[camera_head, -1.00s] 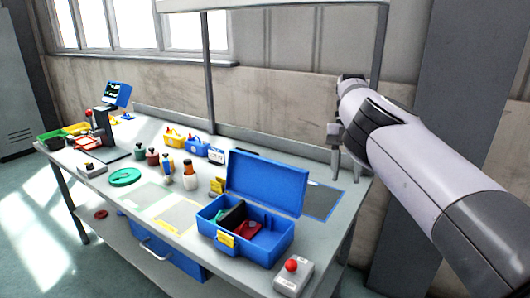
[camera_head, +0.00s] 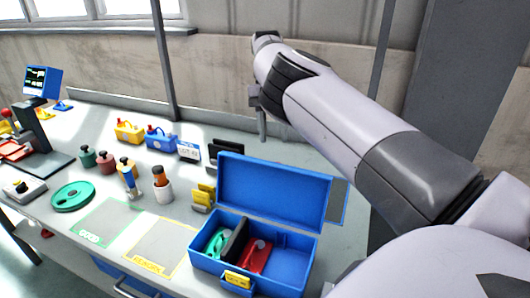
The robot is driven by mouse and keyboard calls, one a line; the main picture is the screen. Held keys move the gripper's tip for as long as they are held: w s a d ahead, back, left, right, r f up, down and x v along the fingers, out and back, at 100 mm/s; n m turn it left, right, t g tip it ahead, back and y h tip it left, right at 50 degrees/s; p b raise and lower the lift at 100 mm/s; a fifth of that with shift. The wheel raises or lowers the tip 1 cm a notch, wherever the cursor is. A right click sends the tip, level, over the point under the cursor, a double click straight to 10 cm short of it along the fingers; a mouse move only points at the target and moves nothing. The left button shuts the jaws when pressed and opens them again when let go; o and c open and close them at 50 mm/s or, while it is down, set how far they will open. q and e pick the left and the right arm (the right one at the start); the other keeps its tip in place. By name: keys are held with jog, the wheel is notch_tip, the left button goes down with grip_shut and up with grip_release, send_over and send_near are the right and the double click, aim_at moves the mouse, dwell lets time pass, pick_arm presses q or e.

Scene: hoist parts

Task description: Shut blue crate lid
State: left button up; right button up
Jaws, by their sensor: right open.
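The blue crate (camera_head: 296,274) stands at the front right of the workbench. Its blue lid (camera_head: 275,192) is open and stands up from the rear edge, leaning slightly back. Inside lie a green part (camera_head: 216,244) and a red part (camera_head: 257,256), with a dark piece (camera_head: 236,240) between them. A yellow latch (camera_head: 237,280) is on the crate's front. My right gripper (camera_head: 262,138) points down above the bench, behind and above the lid, apart from it. It is open and empty; its fingers overlap in this view. My left gripper is not in view.
A dark upright holder (camera_head: 228,153) is behind the lid, near my gripper.

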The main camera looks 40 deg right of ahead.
aim_at(272, 188)
jog(key=shift+p+x, duration=0.5)
jog(key=shift+x, duration=3)
jog(key=shift+s, duration=0.1)
grip_shut()
